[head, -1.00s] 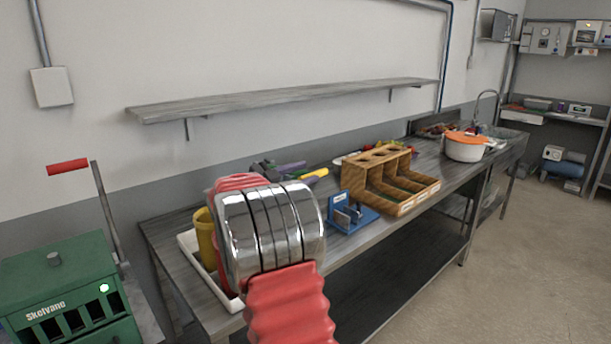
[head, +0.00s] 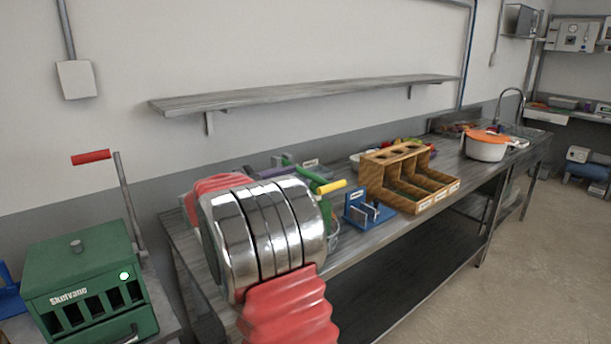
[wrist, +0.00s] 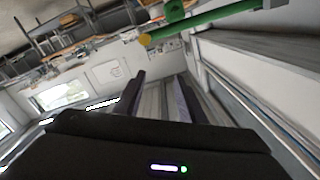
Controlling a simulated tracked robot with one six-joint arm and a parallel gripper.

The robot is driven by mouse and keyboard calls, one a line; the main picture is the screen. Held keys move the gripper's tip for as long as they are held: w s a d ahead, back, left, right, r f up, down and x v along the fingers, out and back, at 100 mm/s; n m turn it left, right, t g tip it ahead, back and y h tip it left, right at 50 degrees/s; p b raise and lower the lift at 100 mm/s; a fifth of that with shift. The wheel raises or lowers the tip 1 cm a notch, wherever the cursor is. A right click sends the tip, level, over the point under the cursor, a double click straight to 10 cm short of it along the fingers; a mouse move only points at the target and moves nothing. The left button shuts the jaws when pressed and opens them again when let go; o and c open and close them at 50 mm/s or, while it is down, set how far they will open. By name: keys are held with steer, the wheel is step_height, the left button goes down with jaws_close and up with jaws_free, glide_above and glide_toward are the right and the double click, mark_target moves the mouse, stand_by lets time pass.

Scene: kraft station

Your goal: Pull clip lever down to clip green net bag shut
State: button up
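A green lever bar with a yellow grip (head: 331,186) shows over the bench, just past my arm in the head view. In the wrist view the green bar (wrist: 215,17) with its round yellow end crosses the top, beyond and above the fingertips. My gripper (wrist: 160,84) is open in the wrist view, its two dark fingers apart with nothing seen between them. It does not touch the lever there. My chrome and red arm hides much of the near bench in the head view. Some green shows beside the arm, but I cannot make out the net bag.
A blue stand (head: 367,212) and a wooden compartment box (head: 436,203) stand on the bench right of the lever. A white pot with an orange lid (head: 486,148) is farther along. A wall shelf (head: 310,92) hangs above. A green Skelvane machine (head: 88,285) stands at left.

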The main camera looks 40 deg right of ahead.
steer(key=shift+w+a, duration=0.2)
steer(key=shift+a, duration=1.5)
steer(key=s+a+f+n+t+y, duration=0.2)
steer(key=s+a+f+n+y, duration=0.2)
steer(key=a, duration=0.8)
steer(key=s+a+f+n+t+y, duration=0.3)
steer(key=s+a+n+y, duration=0.5)
steer(key=s+a+n, duration=0.3)
steer(key=s+a+f+n+t+y, duration=0.2)
steer(key=s+a+f+n+y, duration=0.3)
steer(key=s+a+n, duration=0.4)
steer(key=s+a, duration=0.1)
steer(key=a, duration=0.2)
steer(key=shift+s+a+f+n+t+y, duration=0.25)
steer(key=shift+a+n+t+y, duration=0.05)
steer(key=shift+t+y, duration=0.1)
